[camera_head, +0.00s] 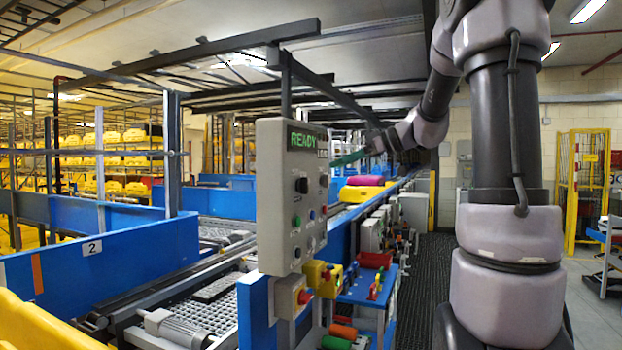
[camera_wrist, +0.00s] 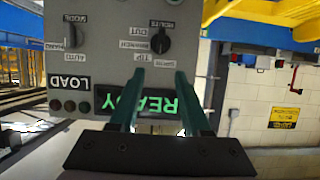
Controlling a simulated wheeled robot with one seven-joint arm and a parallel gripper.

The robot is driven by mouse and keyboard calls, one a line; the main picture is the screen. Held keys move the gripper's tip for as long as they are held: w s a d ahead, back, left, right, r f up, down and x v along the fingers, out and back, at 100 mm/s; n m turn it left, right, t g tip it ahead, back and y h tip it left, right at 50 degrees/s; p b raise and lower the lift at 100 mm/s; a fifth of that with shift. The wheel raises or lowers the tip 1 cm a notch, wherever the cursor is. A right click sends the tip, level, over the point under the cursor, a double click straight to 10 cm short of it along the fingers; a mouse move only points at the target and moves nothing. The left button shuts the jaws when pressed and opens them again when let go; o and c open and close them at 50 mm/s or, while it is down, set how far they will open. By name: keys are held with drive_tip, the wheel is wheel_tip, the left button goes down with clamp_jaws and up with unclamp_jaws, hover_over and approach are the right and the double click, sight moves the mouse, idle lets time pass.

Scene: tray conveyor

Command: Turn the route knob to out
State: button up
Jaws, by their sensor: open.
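The grey control box (camera_head: 290,205) hangs at the middle of the head view, with a green READY display (camera_head: 302,140). In the upside-down wrist view, the black route knob (camera_wrist: 160,42) sits on the box face, with labels ROUTE, OUT and TIP and one hard to read around it. Its pointer direction is too small to tell surely. My gripper (camera_wrist: 160,75) is open and empty. Its two teal fingers point at the panel, with the tips below the route knob in the picture; contact cannot be told. In the head view my gripper (camera_head: 347,159) is right of the box.
A second knob (camera_wrist: 77,38), labelled MODE, sits beside the route knob. LOAD lamps (camera_wrist: 69,106) are near it. A yellow box with a red button (camera_head: 326,276) is below the control box. The conveyor (camera_head: 215,300) and blue side walls (camera_head: 120,262) lie to the left.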

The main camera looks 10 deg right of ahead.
sight(303, 186)
drive_tip(key=x, duration=1)
drive_tip(key=shift+w+a+f, duration=0.15)
drive_tip(key=shift+a+f, duration=0.05)
drive_tip(key=shift+a, duration=0.05)
clamp_jaws()
